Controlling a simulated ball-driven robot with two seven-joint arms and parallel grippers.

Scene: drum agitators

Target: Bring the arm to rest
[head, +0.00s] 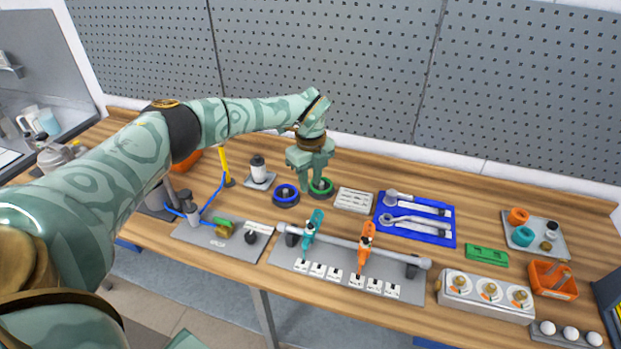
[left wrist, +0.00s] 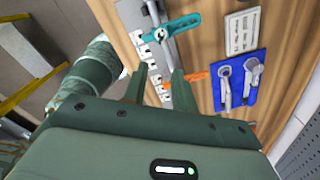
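My left arm reaches in from the left in the head view, over the back of the wooden bench. My left gripper (head: 311,178) points down near a green ring (head: 321,189) and a blue ring (head: 286,193), and hides part of the green ring's surroundings. In the left wrist view its two fingers (left wrist: 158,87) stand apart with nothing held between them. Whether a fingertip touches the green ring cannot be told. My right gripper is not in view.
A rail with teal (head: 312,229) and orange (head: 366,246) clamps stands in front. A blue tray (head: 419,233) with wrenches, a white slotted plate (head: 354,199), a white-topped bottle (head: 258,168) and a yellow upright (head: 225,164) are nearby. A pegboard wall (head: 320,60) rises behind.

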